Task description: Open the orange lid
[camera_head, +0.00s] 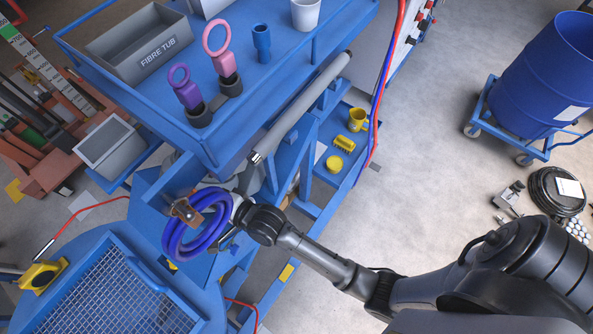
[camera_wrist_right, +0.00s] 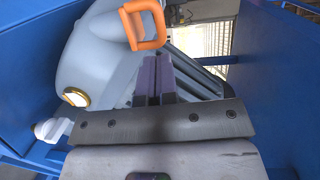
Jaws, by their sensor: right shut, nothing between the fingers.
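An orange handle (camera_wrist_right: 146,26), a squared loop, shows at the top of the right wrist view, against a pale grey rounded body (camera_wrist_right: 90,55). Whether it belongs to a lid is not clear from this view. My right gripper (camera_wrist_right: 156,66) is shut, its two fingers side by side with nothing between them, just below the handle and apart from it in the picture. In the head view my right arm reaches left to the blue hose coil (camera_head: 197,228), and its fingertips are hard to make out there. The orange handle is not visible in the head view. My left gripper is not in view.
Blue walls (camera_wrist_right: 275,75) flank the grey body on the right. The head view shows a blue shelf (camera_head: 285,50) above with a grey fibre tub (camera_head: 140,45), a grey cylinder (camera_head: 300,105) on the frame, and a mesh grate (camera_head: 125,295) at lower left.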

